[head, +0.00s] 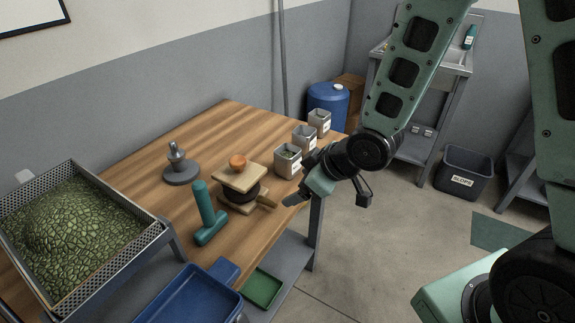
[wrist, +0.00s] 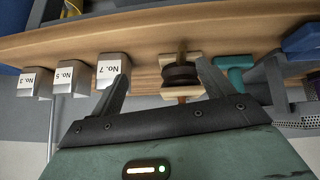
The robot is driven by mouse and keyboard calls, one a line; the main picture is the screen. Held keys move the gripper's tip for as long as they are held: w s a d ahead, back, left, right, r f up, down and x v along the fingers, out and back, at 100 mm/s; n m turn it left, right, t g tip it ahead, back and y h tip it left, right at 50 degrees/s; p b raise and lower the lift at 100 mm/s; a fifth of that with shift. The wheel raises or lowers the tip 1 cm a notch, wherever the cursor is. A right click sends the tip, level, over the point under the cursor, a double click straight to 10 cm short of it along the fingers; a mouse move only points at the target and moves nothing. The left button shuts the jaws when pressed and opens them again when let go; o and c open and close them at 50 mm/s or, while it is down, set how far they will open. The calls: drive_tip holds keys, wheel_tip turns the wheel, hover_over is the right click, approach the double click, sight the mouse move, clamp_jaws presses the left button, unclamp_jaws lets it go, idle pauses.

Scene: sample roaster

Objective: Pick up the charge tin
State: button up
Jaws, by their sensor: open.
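Three square grey tins stand in a row along the table's right edge; I cannot tell which is the charge tin. The nearest tin (head: 288,162) holds something green and reads No. 7 in the wrist view (wrist: 112,72). Behind it are the middle tin (head: 304,138), marked No. 5 in the wrist view (wrist: 77,76), and the far tin (head: 319,122), apparently No. 3 there (wrist: 34,84). My gripper (head: 328,199) is open and empty, off the table edge beside the near tin. In the wrist view its fingers (wrist: 162,72) point toward the table, one overlapping the No. 7 tin.
A wooden press-like piece with an orange knob (head: 238,162), a teal T-shaped tool (head: 206,214) and a grey weight-like piece (head: 179,166) stand left of the tins. A perforated tray of green beans (head: 150,243) is at the left.

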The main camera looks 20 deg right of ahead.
drive_tip(key=w+d+f+t+y, duration=0.3)
drive_tip(key=d+f, duration=0.1)
drive_tip(key=m+t+y+b, duration=0.2)
drive_tip(key=t+b, duration=0.3)
drive_tip(key=t, duration=0.1)
approach(296, 156)
drive_tip(key=p+x, duration=0.1)
drive_tip(key=x, duration=0.6)
drive_tip(key=shift+w+p, duration=0.15)
drive_tip(key=shift+p, duration=0.2)
drive_tip(key=shift+p+x, duration=0.75)
drive_tip(key=shift+x, duration=2.2)
drive_tip(key=c, duration=1.2)
